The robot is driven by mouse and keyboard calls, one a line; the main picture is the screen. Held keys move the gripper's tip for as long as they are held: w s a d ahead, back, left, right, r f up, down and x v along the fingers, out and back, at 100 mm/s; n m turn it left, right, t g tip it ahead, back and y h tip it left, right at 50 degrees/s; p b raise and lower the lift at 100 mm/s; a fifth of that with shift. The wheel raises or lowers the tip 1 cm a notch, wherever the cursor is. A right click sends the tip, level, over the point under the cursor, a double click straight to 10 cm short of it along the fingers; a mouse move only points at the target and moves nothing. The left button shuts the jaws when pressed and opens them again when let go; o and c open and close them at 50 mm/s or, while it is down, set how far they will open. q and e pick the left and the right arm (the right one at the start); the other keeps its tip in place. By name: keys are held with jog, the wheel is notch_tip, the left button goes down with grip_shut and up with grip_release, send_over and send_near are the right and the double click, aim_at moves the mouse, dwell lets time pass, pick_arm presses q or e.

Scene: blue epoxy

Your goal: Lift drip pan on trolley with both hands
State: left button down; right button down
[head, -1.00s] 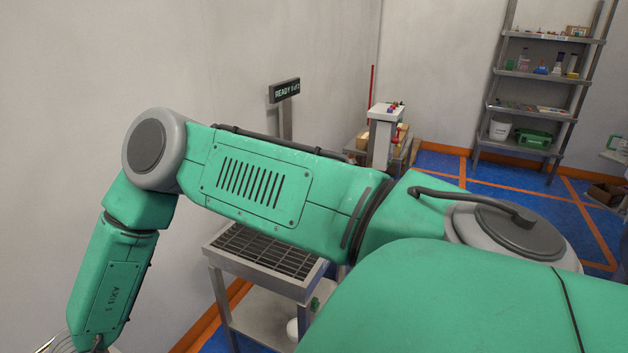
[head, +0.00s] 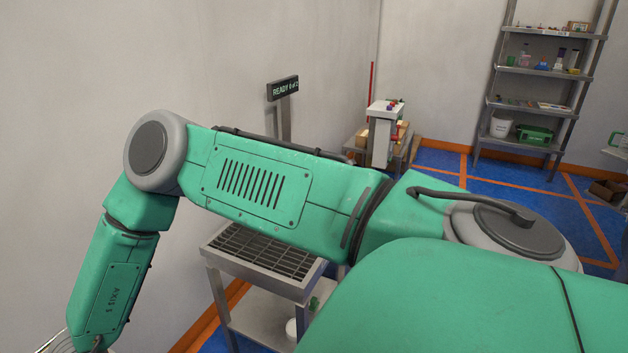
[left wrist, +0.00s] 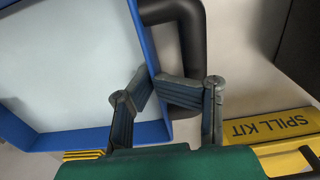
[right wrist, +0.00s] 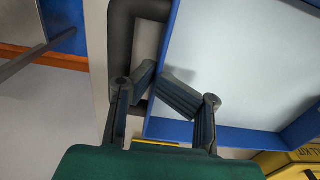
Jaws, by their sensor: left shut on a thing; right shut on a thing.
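The drip pan, a shallow tray with a blue rim (left wrist: 90,138) and pale inside, fills the upper left of the left wrist view and the upper right of the right wrist view (right wrist: 225,135). It has a black tubular handle at each end, one in the left wrist view (left wrist: 192,35) and one in the right wrist view (right wrist: 120,50).
A yellow SPILL KIT box (left wrist: 280,127) lies near the pan. A grey cart with a grated top (head: 262,254) stands beyond my arm, by a READY sign (head: 283,88). A shelf rack (head: 540,75) stands against the far wall.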

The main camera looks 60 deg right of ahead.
pick_arm(q)
jog(key=c, duration=1.7)
grip_release()
jog(key=shift+d, duration=0.2)
pick_arm(e)
jog(key=c, duration=1.7)
grip_release()
jog(key=shift+s+d+f, duration=0.1)
jog(key=shift+d+f, duration=0.05)
jog(key=shift+c, duration=0.2)
pick_arm(q)
jog(key=shift+o, duration=0.5)
jog(key=shift+a+f, duration=0.1)
jog(key=shift+a, duration=0.1)
pick_arm(e)
jog(key=shift+o, duration=0.3)
pick_arm(q)
jog(key=shift+a, duration=0.25)
jog(key=shift+c, duration=0.5)
pick_arm(e)
jog(key=shift+a, duration=0.35)
pick_arm(q)
jog(key=shift+d+r, duration=0.2)
jog(key=shift+d, duration=0.05)
pick_arm(e)
jog(key=shift+d+r, duration=0.2)
jog(key=shift+d, duration=0.05)
